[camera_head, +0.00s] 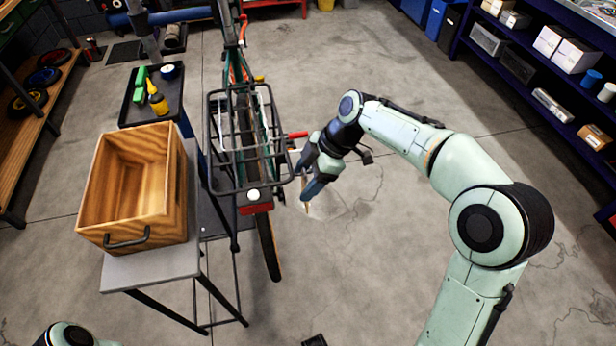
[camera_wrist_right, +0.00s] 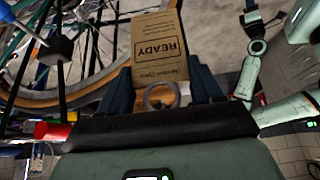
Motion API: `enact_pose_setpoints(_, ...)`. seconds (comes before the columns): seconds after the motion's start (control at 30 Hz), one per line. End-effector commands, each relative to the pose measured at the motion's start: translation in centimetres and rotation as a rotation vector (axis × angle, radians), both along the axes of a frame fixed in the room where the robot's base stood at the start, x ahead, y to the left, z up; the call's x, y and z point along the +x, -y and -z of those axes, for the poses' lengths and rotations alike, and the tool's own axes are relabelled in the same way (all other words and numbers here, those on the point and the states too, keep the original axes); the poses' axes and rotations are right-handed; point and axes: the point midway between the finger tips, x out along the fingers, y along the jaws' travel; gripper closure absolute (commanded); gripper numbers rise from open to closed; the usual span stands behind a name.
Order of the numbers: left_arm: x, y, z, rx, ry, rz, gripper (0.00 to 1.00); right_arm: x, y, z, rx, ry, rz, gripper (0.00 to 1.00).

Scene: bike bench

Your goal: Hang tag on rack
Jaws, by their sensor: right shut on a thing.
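A brown card tag (camera_wrist_right: 160,48) reading "READY" is held in my right gripper (camera_head: 306,178). The gripper's fingers are shut on it, and a metal ring (camera_wrist_right: 161,94) shows between the fingertips in the wrist view. In the head view the tag (camera_head: 307,204) is a thin, pale edge hanging below the fingers. The black wire rack (camera_head: 231,152) sits over the bike's rear wheel. The gripper is just right of the rack, apart from it as far as I can tell. Only part of my left arm shows at the bottom left; its gripper is out of view.
A wooden crate (camera_head: 91,207) stands on a grey table (camera_head: 150,271) left of the rack. A dark tray (camera_head: 133,112) holds a yellow bottle (camera_head: 157,100), green items and tape. A red reflector (camera_head: 257,208) is under the rack's end. Open floor lies to the right; shelves stand beyond.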

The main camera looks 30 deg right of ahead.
Motion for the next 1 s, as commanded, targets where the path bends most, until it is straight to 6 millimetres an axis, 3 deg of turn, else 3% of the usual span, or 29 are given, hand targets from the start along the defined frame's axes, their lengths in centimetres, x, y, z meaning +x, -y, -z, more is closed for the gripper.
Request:
enact_pose_setpoints(0.43, 0.0, 0.0, 0.0, 0.0, 0.0, 0.0, 1.0, 0.0, 0.0, 0.0, 0.0, 0.001, 0.0, 0.63)
enact_pose_setpoints(0.47, 0.0, 0.0, 0.0, 0.0, 0.0, 0.0, 1.0, 0.0, 0.0, 0.0, 0.0, 0.001, 0.0, 0.32)
enact_pose_setpoints(0.53, 0.0, 0.0, 0.0, 0.0, 0.0, 0.0, 1.0, 0.0, 0.0, 0.0, 0.0, 0.001, 0.0, 0.09)
enact_pose_setpoints(0.57, 0.0, 0.0, 0.0, 0.0, 0.0, 0.0, 1.0, 0.0, 0.0, 0.0, 0.0, 0.001, 0.0, 0.05)
enact_pose_setpoints(0.87, 0.0, 0.0, 0.0, 0.0, 0.0, 0.0, 1.0, 0.0, 0.1, -0.2, 0.0, 0.001, 0.0, 0.05)
enact_pose_setpoints(1.0, 0.1, 0.0, -0.2, 0.0, 0.001, 0.0, 1.0, -0.1, 0.8, -1.4, -0.002, 0.003, 0.003, 0.05)
